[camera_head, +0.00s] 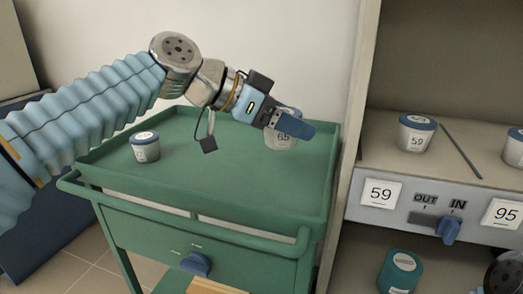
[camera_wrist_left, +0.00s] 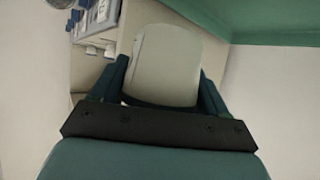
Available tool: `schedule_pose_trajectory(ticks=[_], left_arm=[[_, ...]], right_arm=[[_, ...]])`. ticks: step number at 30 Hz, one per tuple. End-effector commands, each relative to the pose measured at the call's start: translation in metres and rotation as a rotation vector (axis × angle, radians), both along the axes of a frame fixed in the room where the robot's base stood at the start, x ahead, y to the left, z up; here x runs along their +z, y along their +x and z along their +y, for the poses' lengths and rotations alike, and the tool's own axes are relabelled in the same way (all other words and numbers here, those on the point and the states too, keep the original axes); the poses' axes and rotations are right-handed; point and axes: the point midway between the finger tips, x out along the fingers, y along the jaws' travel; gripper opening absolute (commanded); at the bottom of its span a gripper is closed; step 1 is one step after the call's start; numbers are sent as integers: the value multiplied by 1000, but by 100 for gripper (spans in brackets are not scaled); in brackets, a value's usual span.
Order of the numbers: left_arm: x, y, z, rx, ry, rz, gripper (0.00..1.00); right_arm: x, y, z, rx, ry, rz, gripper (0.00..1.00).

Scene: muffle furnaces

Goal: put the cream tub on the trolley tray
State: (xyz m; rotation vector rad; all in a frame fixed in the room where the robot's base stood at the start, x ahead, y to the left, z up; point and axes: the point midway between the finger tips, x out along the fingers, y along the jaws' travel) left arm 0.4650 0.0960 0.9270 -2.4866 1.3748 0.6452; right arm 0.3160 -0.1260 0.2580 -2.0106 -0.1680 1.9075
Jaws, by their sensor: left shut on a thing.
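My left gripper (camera_head: 288,127) is shut on a cream tub (camera_head: 281,138), with its fingers on either side of it. In the left wrist view the pale tub (camera_wrist_left: 163,65) fills the gap between the fingers. The held tub is over the back right part of the green trolley tray (camera_head: 215,170). I cannot tell whether its base touches the tray. The gripper hides part of its top and its label. My right gripper is not in view.
Another cream tub with a blue lid (camera_head: 145,148) stands on the tray's left side. The tray's middle is clear. A teal tub (camera_head: 399,272) stands below.

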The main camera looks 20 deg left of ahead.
Motion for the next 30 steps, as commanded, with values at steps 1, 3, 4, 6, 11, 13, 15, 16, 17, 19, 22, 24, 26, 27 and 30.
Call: schedule_pose_trajectory(ticks=[1,3,4,6,11,13,15,16,17,19,22,24,26,27,30], left_arm=[[-6,12,10,3,-1,3,39],[-18,24,20,2,-1,5,39],[-26,28,23,1,0,3,39],[-37,35,29,1,-1,3,39],[-49,43,36,0,-1,-1,39],[-54,46,39,0,0,0,39],[-64,52,43,0,0,3,39],[-68,55,46,1,0,4,39],[-73,58,48,1,0,4,39],[-86,57,48,0,1,2,39],[-98,57,47,0,-1,1,39],[-101,57,47,0,0,-1,39],[-101,57,47,-1,1,-1,39],[-100,57,47,-1,0,-2,39],[-100,57,47,-1,1,-1,39]], right_arm=[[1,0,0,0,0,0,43],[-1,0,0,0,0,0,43],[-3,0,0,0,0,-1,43],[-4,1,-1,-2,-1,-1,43],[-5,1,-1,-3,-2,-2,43],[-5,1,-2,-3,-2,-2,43],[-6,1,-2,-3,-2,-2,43],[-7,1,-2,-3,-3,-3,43],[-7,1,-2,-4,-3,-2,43],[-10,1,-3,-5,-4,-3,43],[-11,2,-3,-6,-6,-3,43],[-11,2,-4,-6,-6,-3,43],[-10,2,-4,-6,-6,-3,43],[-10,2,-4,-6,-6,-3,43],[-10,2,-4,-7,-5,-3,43]])
